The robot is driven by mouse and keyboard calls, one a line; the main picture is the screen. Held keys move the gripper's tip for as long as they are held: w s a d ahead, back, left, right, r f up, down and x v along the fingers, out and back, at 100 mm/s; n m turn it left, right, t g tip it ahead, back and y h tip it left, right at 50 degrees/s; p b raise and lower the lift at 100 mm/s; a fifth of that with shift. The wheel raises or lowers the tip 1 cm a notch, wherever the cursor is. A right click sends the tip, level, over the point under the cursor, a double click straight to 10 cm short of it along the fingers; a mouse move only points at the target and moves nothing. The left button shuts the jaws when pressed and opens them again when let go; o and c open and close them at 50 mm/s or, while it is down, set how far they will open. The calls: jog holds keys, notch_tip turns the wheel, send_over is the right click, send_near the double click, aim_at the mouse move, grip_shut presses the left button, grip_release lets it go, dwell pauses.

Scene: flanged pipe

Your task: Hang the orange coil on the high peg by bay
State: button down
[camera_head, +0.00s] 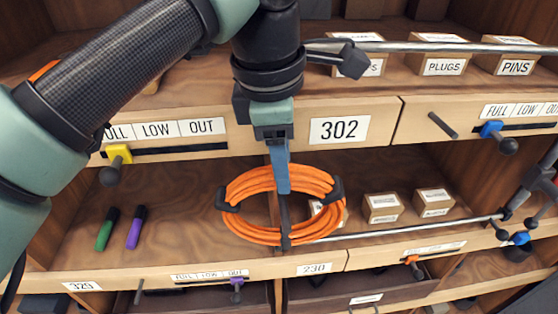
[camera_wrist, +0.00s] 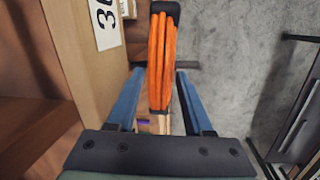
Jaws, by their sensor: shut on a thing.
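The orange coil (camera_head: 250,180) is a ring of several cable turns with dark ties. It hangs in front of the shelf below the 302 label (camera_head: 339,130). My gripper (camera_head: 283,185) is shut on the top of the coil. In the wrist view the coil (camera_wrist: 160,60) is edge-on between the two blue fingers. A dark peg (camera_head: 442,125) sticks out of the upper board, right of the 302 label and clear of the coil. A dark rod (camera_wrist: 188,65) shows behind the coil in the wrist view.
A yellow slider (camera_head: 118,153) and a blue slider (camera_head: 491,130) with dark knobs project from the upper board. A metal rail (camera_head: 430,47) crosses above. Green and purple markers (camera_head: 136,228) and small boxes (camera_head: 382,207) lie on the middle shelf.

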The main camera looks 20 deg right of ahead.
jog(key=shift+f+p, duration=0.4)
jog(key=shift+f, duration=0.55)
jog(key=shift+f, duration=0.15)
jog(key=shift+c, duration=1.6)
grip_release()
jog(key=shift+s, duration=0.1)
jog(key=shift+o, duration=0.2)
jog(key=shift+a, duration=0.1)
